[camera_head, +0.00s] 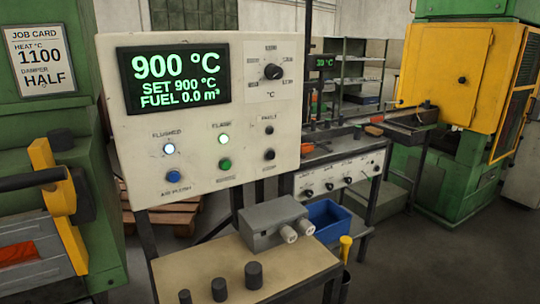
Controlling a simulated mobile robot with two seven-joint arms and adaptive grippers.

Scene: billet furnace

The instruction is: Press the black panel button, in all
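The black panel button (270,155) is at the lower right of the white control panel (200,120), with a small label under it that is hard to read. Above it is a small dark lamp (269,130), apparently labelled FAULT and unlit. To its left are a green button (224,164) under a lit green FLAME lamp (223,138), and a blue button (171,176) under a lit white FLUSHED lamp (168,148). The display (174,80) reads 900 °C, SET 900 °C, FUEL 0.0 m³. Neither of my grippers is in view; nothing covers the black button.
A dark knob (273,72) is at the panel's upper right. Below, a table (205,265) holds a grey box (272,222) and several dark cylinders. A job card (40,60) reads HEAT 1100, DAMPER HALF. A blue bin (330,220) and a yellow-green machine (450,90) stand right.

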